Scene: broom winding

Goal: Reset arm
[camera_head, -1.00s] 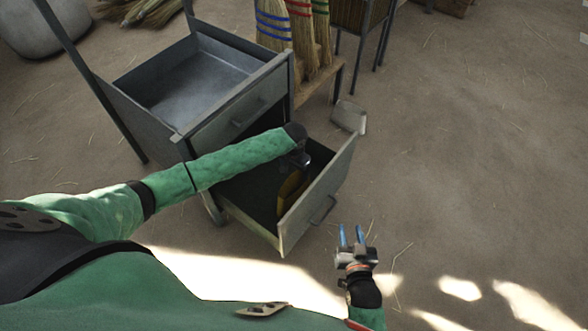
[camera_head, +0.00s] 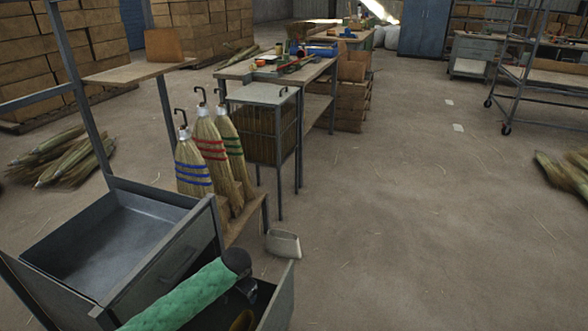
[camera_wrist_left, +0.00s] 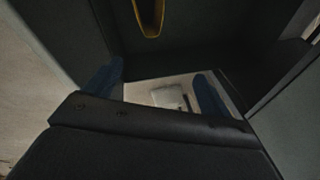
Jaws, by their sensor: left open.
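My left arm (camera_head: 185,298) reaches in from the lower left of the head view, over the open lower drawer (camera_head: 282,302). My left gripper (camera_wrist_left: 158,92) shows in the left wrist view with its two blue fingertips wide apart and nothing held between them. My right gripper is out of view.
The upper drawer (camera_head: 172,262) is open and empty. Brooms with blue, red and green bands (camera_head: 208,160) stand behind it. A grey dustpan (camera_head: 283,243) lies beside the drawers. A wire-sided stand (camera_head: 262,98) and a workbench (camera_head: 285,78) stand beyond.

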